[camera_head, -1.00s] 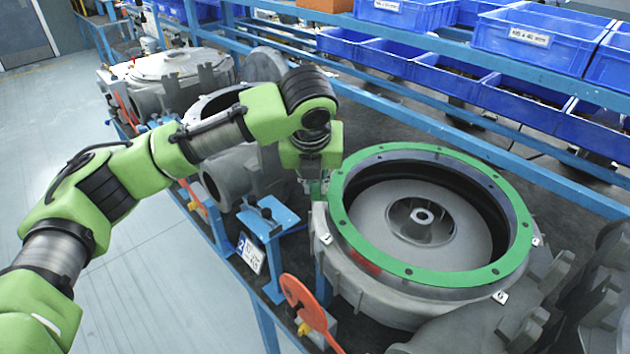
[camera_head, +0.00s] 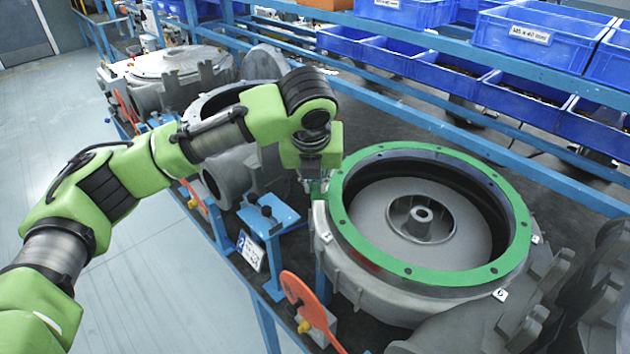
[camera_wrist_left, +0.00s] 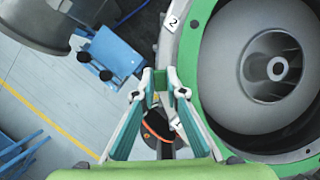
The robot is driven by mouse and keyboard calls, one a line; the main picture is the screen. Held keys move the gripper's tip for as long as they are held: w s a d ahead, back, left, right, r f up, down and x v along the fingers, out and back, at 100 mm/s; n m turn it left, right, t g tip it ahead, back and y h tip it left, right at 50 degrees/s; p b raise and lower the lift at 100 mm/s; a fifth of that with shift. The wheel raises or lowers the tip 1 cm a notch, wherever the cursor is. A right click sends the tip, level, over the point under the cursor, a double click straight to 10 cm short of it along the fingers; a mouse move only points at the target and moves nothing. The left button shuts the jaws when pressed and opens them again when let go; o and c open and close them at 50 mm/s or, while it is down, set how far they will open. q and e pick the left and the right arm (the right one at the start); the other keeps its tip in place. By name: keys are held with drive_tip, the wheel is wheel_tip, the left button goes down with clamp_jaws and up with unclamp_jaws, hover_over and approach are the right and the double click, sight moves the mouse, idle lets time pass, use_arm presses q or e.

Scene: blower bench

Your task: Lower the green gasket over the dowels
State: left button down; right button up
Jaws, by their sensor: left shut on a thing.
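The green gasket (camera_head: 452,278) is a flat ring with small dark holes, lying level at the top of the grey round blower housing (camera_head: 385,297). I cannot tell whether it rests on the rim or hangs slightly above it. My left gripper (camera_head: 311,184) is at the ring's left edge, its fingertips largely hidden in the head view. In the left wrist view the gripper (camera_wrist_left: 160,82) is shut on a green tab beside the gasket (camera_wrist_left: 187,55). I cannot make out the dowels. My right gripper is not in view.
An impeller (camera_head: 421,216) sits inside the housing. Other grey housings (camera_head: 170,80) stand further along the bench at left. A blue stand (camera_head: 268,218) and an orange disc (camera_head: 303,300) are near the front edge. Blue bins (camera_head: 535,38) line the rack behind.

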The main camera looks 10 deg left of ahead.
use_arm(q)
drive_tip(key=shift+f, duration=0.9)
idle(1.3)
drive_tip(key=c, duration=2)
unclamp_jaws()
drive_tip(key=v, duration=1.2)
